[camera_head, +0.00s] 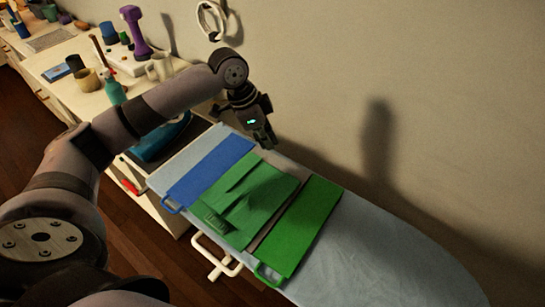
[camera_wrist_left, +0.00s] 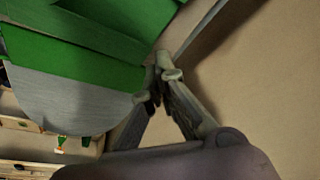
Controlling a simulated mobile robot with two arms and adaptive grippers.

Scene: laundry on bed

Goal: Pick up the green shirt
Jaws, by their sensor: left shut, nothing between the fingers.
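Green folded cloth, which looks like the green shirt (camera_head: 262,190), lies on the ironing board (camera_head: 390,255). A separate flat green piece (camera_head: 308,220) lies to its right; I cannot tell whether it is part of the same garment. My left gripper (camera_head: 268,141) is above the far edge of the board, near the wall, beyond the green cloth. In the left wrist view its fingertips (camera_wrist_left: 163,68) are together and empty, and green cloth (camera_wrist_left: 75,55) fills the upper left. I cannot tell the exact gap between fingertips and cloth. My right gripper is not in view.
A blue folded cloth (camera_head: 213,172) lies left of the green one on the board. A blue iron-like object (camera_head: 160,138) is beside the board's left end. A cluttered counter (camera_head: 60,55) stands at upper left. The wall (camera_head: 440,110) is close behind the board.

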